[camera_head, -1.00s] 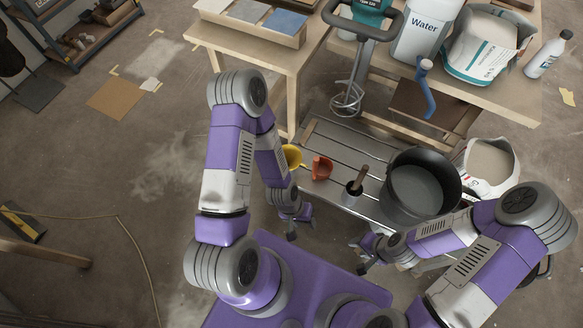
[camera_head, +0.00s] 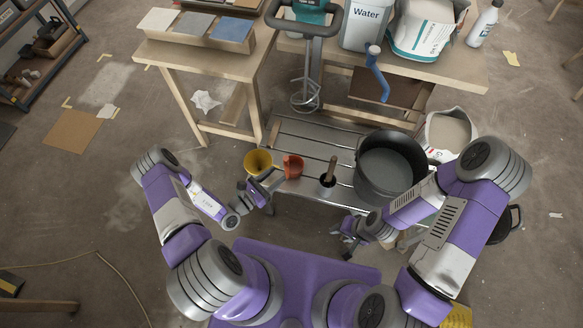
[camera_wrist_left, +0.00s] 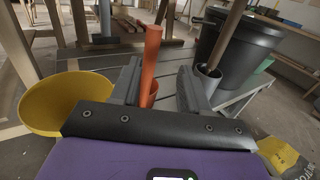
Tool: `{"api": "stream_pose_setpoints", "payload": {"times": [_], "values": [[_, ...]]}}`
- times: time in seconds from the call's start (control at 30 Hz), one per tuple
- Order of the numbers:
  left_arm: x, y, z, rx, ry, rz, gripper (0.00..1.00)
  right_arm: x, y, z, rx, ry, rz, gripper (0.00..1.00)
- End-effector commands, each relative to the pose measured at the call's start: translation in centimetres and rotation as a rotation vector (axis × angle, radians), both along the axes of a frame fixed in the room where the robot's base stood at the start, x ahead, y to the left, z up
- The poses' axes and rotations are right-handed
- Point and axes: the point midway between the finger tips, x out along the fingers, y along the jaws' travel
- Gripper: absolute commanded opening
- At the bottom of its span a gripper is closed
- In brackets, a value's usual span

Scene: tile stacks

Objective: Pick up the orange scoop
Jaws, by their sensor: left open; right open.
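The orange scoop (camera_head: 293,166) stands on the slatted metal bench, right of a yellow container (camera_head: 258,162). In the left wrist view the scoop's orange handle (camera_wrist_left: 152,50) rises upright, seen between the two fingers. The scoop's lower part is partly hidden behind the gripper in the wrist view. My right gripper (camera_head: 345,238) is open and empty, low in front of the bench, away from the scoop.
A large black bucket (camera_head: 388,170) stands further right. A mixer (camera_head: 305,88) and the wooden table (camera_head: 215,62) are behind. The floor at left is mostly clear.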

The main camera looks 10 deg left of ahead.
Motion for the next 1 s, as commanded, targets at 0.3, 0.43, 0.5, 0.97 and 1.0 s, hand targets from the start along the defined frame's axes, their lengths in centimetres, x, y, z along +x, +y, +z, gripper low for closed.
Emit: {"api": "stream_pose_setpoints", "payload": {"times": [0.3,0.43,0.5,0.97,1.0], "values": [[2.9,-0.4,-0.3,-0.003,-0.011,0.056,0.45,0.0,0.0,-0.7,0.0,0.0,0.0,0.43],[4.5,-1.5,-0.6,-0.002,-0.012,0.054,0.45,0.0,0.0,-1.3,0.0,0.0,0.0,0.43],[5.4,-2.1,-0.7,-0.002,-0.012,0.053,0.45,0.0,0.0,-1.6,0.0,0.0,0.0,0.43],[6.9,-2.9,-0.4,-0.002,-0.01,0.054,0.38,0.0,0.0,-1.8,0.0,0.0,0.0,0.43],[6.8,-2.9,-0.4,-0.002,-0.01,0.054,0.32,0.0,0.0,-1.8,0.0,0.0,0.0,0.43]]}}
